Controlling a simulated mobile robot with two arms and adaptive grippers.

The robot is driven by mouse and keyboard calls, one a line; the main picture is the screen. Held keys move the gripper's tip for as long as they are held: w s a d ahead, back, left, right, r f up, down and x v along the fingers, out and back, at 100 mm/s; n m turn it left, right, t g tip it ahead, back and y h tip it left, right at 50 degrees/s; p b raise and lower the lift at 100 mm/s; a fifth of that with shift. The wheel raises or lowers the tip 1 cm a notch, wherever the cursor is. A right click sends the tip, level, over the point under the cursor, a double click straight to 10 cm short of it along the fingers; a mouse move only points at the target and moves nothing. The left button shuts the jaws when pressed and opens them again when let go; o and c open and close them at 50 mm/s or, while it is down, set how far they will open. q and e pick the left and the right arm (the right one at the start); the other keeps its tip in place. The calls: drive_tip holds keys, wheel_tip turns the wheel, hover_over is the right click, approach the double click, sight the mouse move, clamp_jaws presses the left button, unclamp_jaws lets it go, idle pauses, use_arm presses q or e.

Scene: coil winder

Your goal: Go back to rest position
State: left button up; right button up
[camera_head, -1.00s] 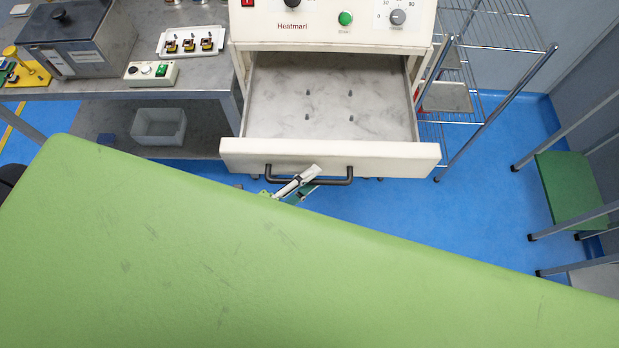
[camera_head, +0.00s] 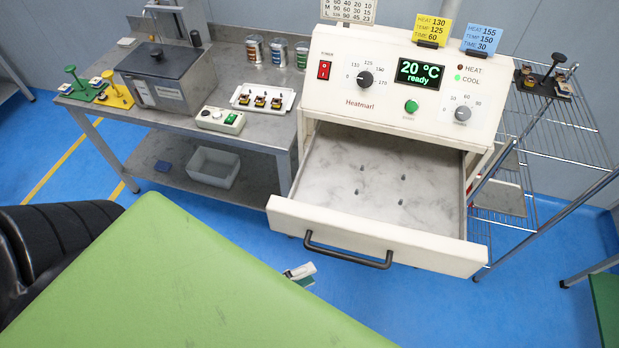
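The oven display (camera_head: 420,73) reads 20 °C ready. My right gripper is not in view.
A grey workbench (camera_head: 150,124) at the left holds a grey tank (camera_head: 168,80), a white tray with coils (camera_head: 263,98), a small control box (camera_head: 220,120) and cans. A clear bin (camera_head: 212,168) sits on its lower shelf. A wire rack (camera_head: 560,130) stands right of the oven.

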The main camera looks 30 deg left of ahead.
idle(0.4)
use_arm(q)
drive_tip(key=s+a+f+n+g+y+b, duration=0.1)
drive_tip(key=a+f+n+g+y, duration=0.15)
drive_tip(key=f, duration=0.65)
drive_tip(key=s+a+f+n+g+y+b, duration=0.15)
drive_tip(key=f+n, duration=0.25)
drive_tip(key=f, duration=0.4)
drive_tip(key=s+a+f+n+g+y, duration=0.1)
drive_tip(key=a+f+n+y, duration=0.2)
drive_tip(key=f, duration=0.6)
drive_tip(key=s+f+n+g+y+b, duration=0.1)
drive_tip(key=s+f+n+g, duration=0.7)
drive_tip(key=s+f, duration=0.8)
wheel_tip(320, 180, down, 3)
drive_tip(key=shift+r+n+b, duration=0.2)
drive_tip(key=shift+n+b, duration=0.25)
drive_tip(key=shift+n, duration=0.7)
drive_tip(key=shift+d, duration=0.1)
